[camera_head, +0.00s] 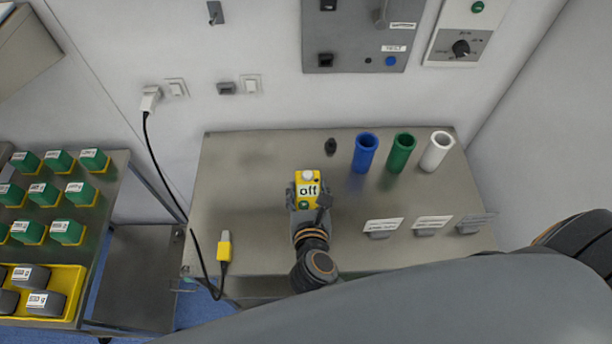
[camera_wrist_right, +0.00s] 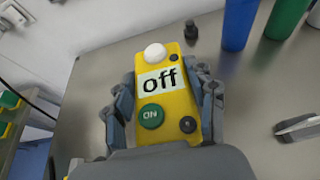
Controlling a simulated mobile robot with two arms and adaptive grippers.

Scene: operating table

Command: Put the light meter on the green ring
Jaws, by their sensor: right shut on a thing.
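The light meter (camera_head: 308,176) is a yellow box with a white dome on top, a display reading "off" and a green ON button. My right gripper (camera_head: 307,190) is shut on it, with fingers along both sides; the light meter (camera_wrist_right: 163,60) also fills the middle of the right wrist view. It is over the middle of the steel table; I cannot tell whether it touches the top. A green tube (camera_head: 401,153) with an open, ring-shaped top stands at the back right. I see no other green ring. My left gripper is out of view.
A blue tube (camera_head: 365,153) and a white tube (camera_head: 436,151) flank the green one. A small dark knob (camera_head: 330,146) stands behind the meter. Label holders (camera_head: 382,227) line the right front. A yellow plug (camera_head: 224,246) with a black cable lies front left.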

